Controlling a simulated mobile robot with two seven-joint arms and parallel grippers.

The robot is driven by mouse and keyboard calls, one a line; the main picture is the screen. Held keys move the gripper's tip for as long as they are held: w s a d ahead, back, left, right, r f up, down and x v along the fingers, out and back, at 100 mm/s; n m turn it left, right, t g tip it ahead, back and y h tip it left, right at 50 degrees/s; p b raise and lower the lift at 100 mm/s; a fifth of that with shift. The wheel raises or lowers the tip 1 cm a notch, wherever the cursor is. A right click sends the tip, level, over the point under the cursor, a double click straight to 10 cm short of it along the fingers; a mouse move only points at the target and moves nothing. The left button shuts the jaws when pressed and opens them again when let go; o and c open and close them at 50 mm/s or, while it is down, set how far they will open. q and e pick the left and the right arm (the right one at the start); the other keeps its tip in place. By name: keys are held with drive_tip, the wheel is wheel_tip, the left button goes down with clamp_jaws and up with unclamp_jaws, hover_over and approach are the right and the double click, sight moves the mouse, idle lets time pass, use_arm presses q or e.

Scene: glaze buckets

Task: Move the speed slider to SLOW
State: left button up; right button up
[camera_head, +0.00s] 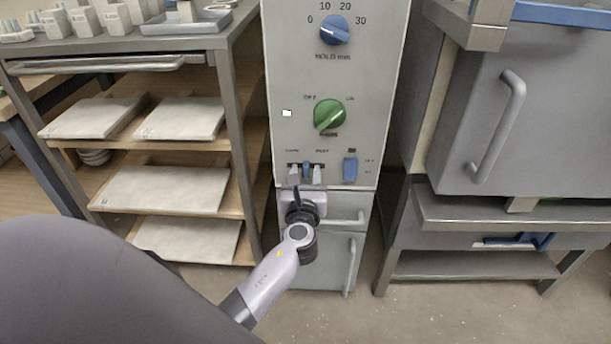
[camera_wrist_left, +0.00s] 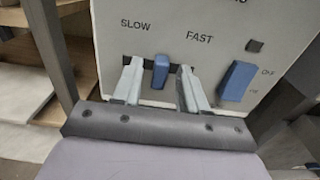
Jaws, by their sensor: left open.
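The speed slider (camera_wrist_left: 160,72) is a small blue knob on the grey control panel (camera_wrist_left: 200,15). In the left wrist view it sits below and between the printed words SLOW, at left, and FAST, at right. It also shows in the head view (camera_head: 306,169). My left gripper (camera_head: 305,173) is open at the panel, with one finger on each side of the knob. In the left wrist view, small gaps show between the knob and both fingers of this gripper (camera_wrist_left: 159,80). The fingers hide parts of the slot. My right gripper is not in view.
A blue rocker switch (camera_head: 350,168) is close to the right of the slider. Above are a green dial (camera_head: 329,116) and a blue dial (camera_head: 335,30). A shelf rack with pale slabs (camera_head: 180,119) stands at left, and a grey kiln-like box (camera_head: 545,120) at right.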

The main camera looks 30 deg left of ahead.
sight(291, 164)
use_arm(q)
clamp_jaws()
drive_tip(key=shift+s+a, duration=0.1)
drive_tip(key=shift+a, duration=0.05)
drive_tip(key=a, duration=0.1)
drive_tip(key=s+a+p, duration=0.1)
drive_tip(key=shift+s+a+f, duration=0.1)
drive_tip(key=shift+s+a, duration=0.2)
drive_tip(key=shift+a, duration=0.05)
unclamp_jaws()
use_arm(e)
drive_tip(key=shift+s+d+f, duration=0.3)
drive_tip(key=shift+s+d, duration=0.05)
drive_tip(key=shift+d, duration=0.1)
use_arm(q)
drive_tip(key=shift+s+d, duration=0.1)
